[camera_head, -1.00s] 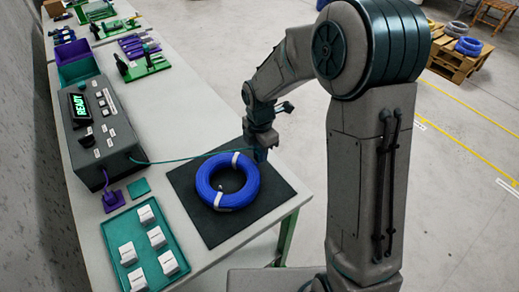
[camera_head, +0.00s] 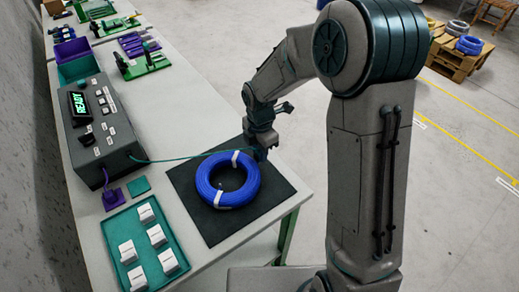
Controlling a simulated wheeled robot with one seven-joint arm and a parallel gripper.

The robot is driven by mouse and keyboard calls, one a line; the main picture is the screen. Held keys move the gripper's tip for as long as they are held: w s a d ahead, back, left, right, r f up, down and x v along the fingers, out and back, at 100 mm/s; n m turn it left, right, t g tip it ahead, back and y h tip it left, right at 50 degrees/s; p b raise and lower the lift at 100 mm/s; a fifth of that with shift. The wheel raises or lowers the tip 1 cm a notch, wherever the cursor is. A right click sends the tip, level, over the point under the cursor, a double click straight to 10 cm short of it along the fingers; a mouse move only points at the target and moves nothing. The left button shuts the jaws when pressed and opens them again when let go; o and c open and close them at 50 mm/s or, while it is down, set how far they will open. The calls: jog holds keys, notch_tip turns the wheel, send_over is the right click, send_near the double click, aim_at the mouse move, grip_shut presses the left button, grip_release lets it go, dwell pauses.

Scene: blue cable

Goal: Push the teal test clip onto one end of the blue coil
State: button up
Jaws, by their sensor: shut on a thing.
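The blue coil (camera_head: 206,191) lies flat on a black mat (camera_head: 212,229) near the table's front edge, with white ties around it. My gripper (camera_head: 262,152) points down just beyond the coil's upper right side, over the mat's far corner. It is shut on the teal test clip, which is mostly hidden by the fingers. The clip's teal lead (camera_head: 185,158) runs from the tester to the gripper. I cannot make out the coil's cable ends or whether the clip touches one.
A grey tester (camera_head: 103,148) with a lit READY display stands left of the mat. A teal tray (camera_head: 115,225) with white blocks and a purple plug (camera_head: 112,199) are near it. Tool racks (camera_head: 141,62) stand farther back. The table between racks and mat is mostly clear.

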jog(key=shift+f, duration=0.3)
dwell(0.6)
jog(key=o, duration=1.2)
jog(key=shift+c, duration=0.2)
jog(key=shift+r+p, duration=2.95)
jog(key=shift+r, duration=0.6)
